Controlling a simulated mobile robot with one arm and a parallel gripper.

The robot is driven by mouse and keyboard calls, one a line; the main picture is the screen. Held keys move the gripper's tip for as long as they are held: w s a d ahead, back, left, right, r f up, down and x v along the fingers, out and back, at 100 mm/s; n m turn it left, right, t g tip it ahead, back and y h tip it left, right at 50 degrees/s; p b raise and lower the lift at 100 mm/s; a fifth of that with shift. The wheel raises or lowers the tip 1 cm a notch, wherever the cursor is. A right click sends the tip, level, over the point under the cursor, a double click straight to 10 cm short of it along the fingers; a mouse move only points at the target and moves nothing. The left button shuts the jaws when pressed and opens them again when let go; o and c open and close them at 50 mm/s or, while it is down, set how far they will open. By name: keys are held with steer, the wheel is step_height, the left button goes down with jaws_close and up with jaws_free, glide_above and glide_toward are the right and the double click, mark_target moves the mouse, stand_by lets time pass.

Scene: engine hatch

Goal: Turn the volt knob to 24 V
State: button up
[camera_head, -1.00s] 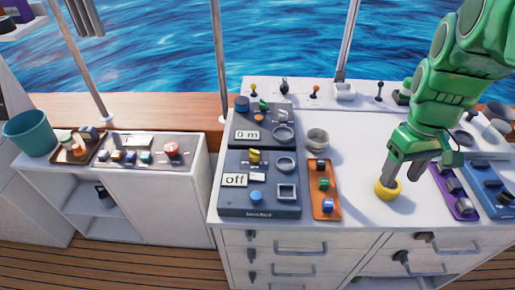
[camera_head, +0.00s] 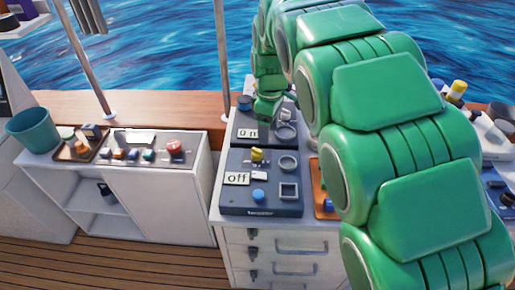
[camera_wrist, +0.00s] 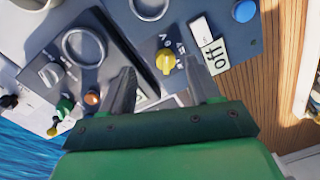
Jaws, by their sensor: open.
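A yellow knob (camera_head: 256,154) sits on the lower dark panel (camera_head: 232,199), beside a white display (camera_head: 236,179) reading "off". In the wrist view the yellow knob (camera_wrist: 166,60) has small markings next to it, too small to read surely, and the "off" display (camera_wrist: 214,57) is to its right. My gripper (camera_wrist: 159,64) is open and empty there, with the yellow knob showing between its fingertips. Contact is not visible. In the head view my green hand (camera_head: 267,108) is over the upper dark panel, above the yellow knob in the picture; its fingers are hard to see.
The upper panel has its own display (camera_head: 248,133) and a round ring (camera_head: 286,131). My arm covers much of the white counter at right. A teal bucket (camera_head: 32,130) stands left.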

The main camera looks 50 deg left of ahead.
mark_target(257, 153)
steer(key=s+a, duration=0.1)
steer(key=a+f+n, duration=0.1)
steer(key=shift+s+a, duration=0.3)
steer(key=shift+s, duration=0.05)
steer(key=shift+s+d+f, duration=0.1)
steer(key=shift+f, duration=1.8)
steer(key=shift+s+d+f, duration=0.1)
steer(key=shift+f, duration=1.8)
steer(key=c, duration=1)
steer(key=shift+c, duration=0.2)
